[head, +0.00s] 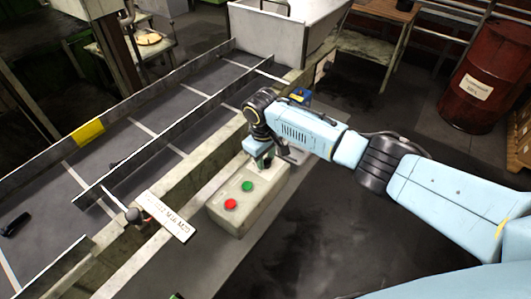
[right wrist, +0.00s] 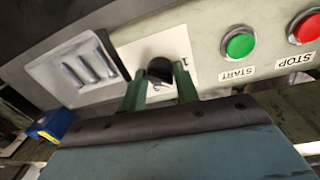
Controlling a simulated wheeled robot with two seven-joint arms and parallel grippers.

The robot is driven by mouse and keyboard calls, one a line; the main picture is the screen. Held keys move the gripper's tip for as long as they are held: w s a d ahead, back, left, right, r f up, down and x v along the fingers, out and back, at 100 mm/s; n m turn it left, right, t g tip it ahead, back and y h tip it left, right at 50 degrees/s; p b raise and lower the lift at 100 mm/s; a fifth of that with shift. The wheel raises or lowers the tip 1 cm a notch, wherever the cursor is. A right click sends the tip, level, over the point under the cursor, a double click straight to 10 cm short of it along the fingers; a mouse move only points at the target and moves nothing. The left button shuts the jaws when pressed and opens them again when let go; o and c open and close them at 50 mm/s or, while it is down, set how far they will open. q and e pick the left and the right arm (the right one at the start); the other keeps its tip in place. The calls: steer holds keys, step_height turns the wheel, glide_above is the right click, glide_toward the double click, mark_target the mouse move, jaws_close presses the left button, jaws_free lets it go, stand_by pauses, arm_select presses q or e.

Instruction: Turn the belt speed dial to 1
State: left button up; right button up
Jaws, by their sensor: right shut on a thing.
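The belt speed dial is a black knob (right wrist: 160,68) on a white plate (right wrist: 127,52) on the control box. In the right wrist view a "1" is printed to the right of the knob, and another mark below it is partly hidden. Which way the knob points cannot be told. My right gripper (right wrist: 160,84) has its two green fingers on either side of the knob, shut on it. In the head view my right gripper (head: 264,161) is over the far end of the pale control box (head: 222,212) and hides the dial. My left gripper is not in view.
A green START button (right wrist: 239,45) and a red STOP button (right wrist: 305,27) sit right of the dial. A vented plate (right wrist: 80,70) is on its left. The conveyor belt (head: 140,135) with metal rails runs beside the box. A red drum (head: 487,80) stands far right.

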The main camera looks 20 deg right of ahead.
steer(key=n+p, duration=0.1)
steer(key=n, duration=0.2)
steer(key=shift+r+n, duration=0.1)
steer(key=shift+n, duration=0.2)
steer(key=n+p, duration=0.1)
steer(key=n, duration=0.3)
steer(key=shift+n, duration=0.3)
steer(key=o, duration=1)
steer(key=shift+c, duration=0.2)
step_height(320, 180, up, 13)
steer(key=s, duration=0.1)
steer(key=shift+a, duration=0.15)
